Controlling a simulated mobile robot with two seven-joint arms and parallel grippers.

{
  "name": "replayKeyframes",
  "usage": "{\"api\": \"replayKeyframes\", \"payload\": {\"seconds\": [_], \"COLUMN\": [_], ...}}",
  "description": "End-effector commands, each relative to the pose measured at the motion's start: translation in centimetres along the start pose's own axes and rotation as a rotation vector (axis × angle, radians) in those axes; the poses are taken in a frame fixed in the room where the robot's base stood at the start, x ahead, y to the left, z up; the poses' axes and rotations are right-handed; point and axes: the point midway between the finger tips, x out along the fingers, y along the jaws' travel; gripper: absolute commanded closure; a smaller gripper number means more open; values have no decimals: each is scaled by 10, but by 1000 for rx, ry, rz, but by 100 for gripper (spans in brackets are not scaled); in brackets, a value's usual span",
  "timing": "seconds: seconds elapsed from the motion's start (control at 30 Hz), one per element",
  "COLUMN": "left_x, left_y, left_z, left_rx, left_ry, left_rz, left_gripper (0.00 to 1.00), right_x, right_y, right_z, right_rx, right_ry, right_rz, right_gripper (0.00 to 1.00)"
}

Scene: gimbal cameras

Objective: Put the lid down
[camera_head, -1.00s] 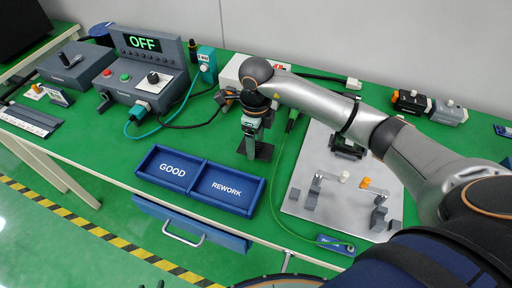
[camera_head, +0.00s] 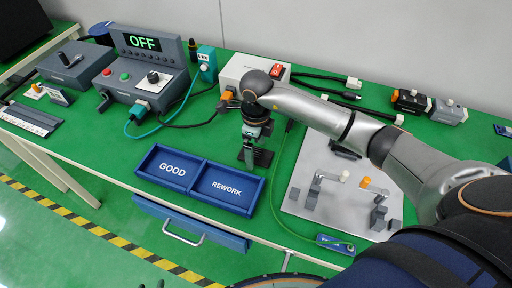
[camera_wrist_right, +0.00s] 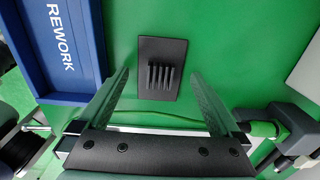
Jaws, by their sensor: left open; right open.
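The lid, a small black rectangular plate with a row of raised ribs (camera_wrist_right: 161,69), lies flat on the green tabletop in the right wrist view. In the head view the lid (camera_head: 264,158) is right by my right gripper (camera_head: 252,147), partly hidden by it. In the wrist view my right gripper (camera_wrist_right: 159,76) is open, its fingers apart on either side of the lid with gaps to both. Nothing is held between them. My left gripper is not in view.
The blue GOOD and REWORK tray (camera_head: 205,162) is just left of the lid. A grey plate with clamps (camera_head: 340,205) lies to the right. A white box with a red switch (camera_head: 243,70) stands behind. A green cable (camera_head: 273,190) runs between tray and plate.

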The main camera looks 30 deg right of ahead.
Motion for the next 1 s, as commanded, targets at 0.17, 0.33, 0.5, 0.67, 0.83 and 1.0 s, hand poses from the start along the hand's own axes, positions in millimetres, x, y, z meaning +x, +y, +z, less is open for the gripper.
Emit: {"api": "replayKeyframes", "payload": {"seconds": [0.17,0.33,0.5,0.67,0.83,1.0], "left_x": [-2,-2,-1,-1,-1,-1], "left_y": [0,0,0,0,0,0], "left_z": [-3,-4,-3,-2,-1,-1], "left_rx": [0,0,0,0,0,0], "left_ry": [5,10,9,5,2,1], "left_rz": [0,0,-1,-1,-1,-1], "left_gripper": [50,50,50,50,50,50], "right_x": [-7,-37,-75,-104,-120,-124], "right_y": [0,-1,-1,-1,0,0], "right_z": [0,1,1,0,0,0], "right_rx": [-1,-1,0,0,0,1], "right_ry": [-2,-4,-4,-2,-1,0], "right_rz": [-1,-5,-5,-3,0,0], "right_gripper": [0,0,0,0,0,0]}}
